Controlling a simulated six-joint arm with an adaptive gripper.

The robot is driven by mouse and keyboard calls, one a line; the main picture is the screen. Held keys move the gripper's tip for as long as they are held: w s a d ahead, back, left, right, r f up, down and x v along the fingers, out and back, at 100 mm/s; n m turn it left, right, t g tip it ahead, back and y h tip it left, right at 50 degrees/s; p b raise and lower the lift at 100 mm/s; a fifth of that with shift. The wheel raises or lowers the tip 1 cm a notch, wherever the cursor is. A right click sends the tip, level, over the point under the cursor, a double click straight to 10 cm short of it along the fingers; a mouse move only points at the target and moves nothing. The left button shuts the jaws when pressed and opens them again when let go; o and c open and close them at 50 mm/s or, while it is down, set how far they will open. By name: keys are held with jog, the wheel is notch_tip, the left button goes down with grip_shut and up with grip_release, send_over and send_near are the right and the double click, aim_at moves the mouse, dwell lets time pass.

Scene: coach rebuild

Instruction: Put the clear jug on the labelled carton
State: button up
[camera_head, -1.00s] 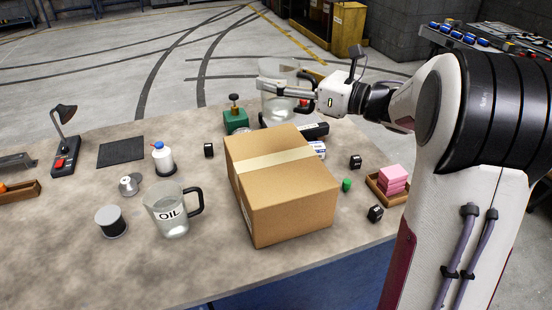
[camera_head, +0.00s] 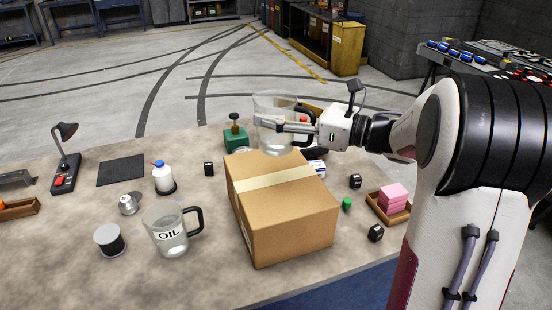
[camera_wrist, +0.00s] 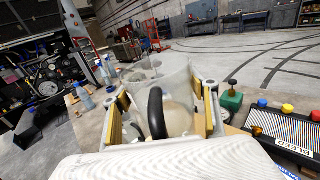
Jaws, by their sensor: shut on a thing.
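My gripper (camera_head: 283,124) is shut on the clear jug (camera_head: 272,105), which is upright with its black handle toward my wrist. In the wrist view the jug (camera_wrist: 178,88) stands between the two yellow-padded fingers (camera_wrist: 162,105), its handle facing the camera. The brown carton (camera_head: 285,215) with a pale tape strip stands on the table; no label can be read on it now. The jug's base shows at the carton's far top edge. I cannot tell whether it is above the top or behind it, or whether they touch.
A second clear jug marked OIL (camera_head: 168,230) stands left of the carton. A green block with a knob (camera_head: 236,138) is beyond its far left corner. A white bottle (camera_head: 163,178) stands at left, a tray of pink blocks (camera_head: 380,216) at right. The carton's top looks bare.

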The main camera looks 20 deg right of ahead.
aim_at(277, 147)
jog(key=shift+f, duration=2.55)
jog(key=shift+f, duration=1.9)
jog(key=shift+f, duration=0.1)
jog(key=o, duration=1.3)
jog(key=shift+c, duration=0.2)
jog(key=shift+d, duration=0.1)
jog(key=shift+v, duration=6)
